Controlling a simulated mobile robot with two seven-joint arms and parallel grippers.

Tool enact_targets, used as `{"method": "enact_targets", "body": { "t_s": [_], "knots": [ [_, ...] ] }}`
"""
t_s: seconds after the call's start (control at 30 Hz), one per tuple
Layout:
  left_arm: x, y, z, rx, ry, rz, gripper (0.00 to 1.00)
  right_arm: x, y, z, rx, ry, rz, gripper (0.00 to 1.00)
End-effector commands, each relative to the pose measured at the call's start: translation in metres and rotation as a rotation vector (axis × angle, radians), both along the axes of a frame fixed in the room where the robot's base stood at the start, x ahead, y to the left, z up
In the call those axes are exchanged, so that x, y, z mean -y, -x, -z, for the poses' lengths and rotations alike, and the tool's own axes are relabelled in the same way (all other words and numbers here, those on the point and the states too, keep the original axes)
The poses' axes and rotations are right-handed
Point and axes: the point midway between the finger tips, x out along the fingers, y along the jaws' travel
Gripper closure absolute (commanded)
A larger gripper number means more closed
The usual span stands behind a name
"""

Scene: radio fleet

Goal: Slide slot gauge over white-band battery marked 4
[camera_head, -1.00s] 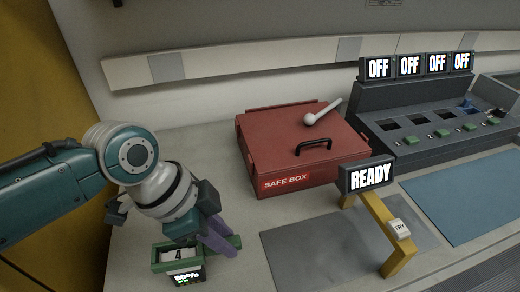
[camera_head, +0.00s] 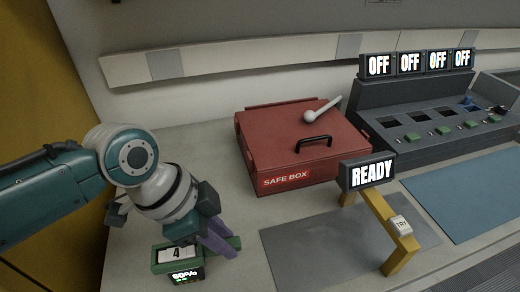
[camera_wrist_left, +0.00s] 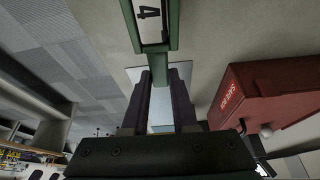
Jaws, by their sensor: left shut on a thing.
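The slot gauge (camera_head: 156,267) is a green frame with a handle. My left gripper (camera_head: 224,250) is shut on that handle, which also shows between the fingers in the left wrist view (camera_wrist_left: 160,72). The white-band battery (camera_head: 176,254) shows its white face marked 4 inside the green frame, with a lit percent display just below. In the left wrist view the 4 face (camera_wrist_left: 149,12) lies between the gauge's two green sides. How far down the frame sits around the battery is hidden. My right gripper is not in view.
A red safe box (camera_head: 290,150) stands right of my gripper, with a white-knobbed stick on its lid. A yellow stand with a READY sign (camera_head: 368,174) is nearer the front right. A grey mat (camera_head: 310,255) lies between. A console with OFF signs (camera_head: 410,65) stands behind.

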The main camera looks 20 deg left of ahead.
Motion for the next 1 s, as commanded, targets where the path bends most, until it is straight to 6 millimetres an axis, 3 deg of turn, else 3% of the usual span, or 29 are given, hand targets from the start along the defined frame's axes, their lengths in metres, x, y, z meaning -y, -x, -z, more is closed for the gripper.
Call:
{"method": "enact_targets", "body": {
  "t_s": [1.0],
  "knots": [
    [-0.0001,-0.0001,0.0082,0.0,0.0,0.0,1.0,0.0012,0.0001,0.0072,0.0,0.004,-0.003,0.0]
  ]
}}
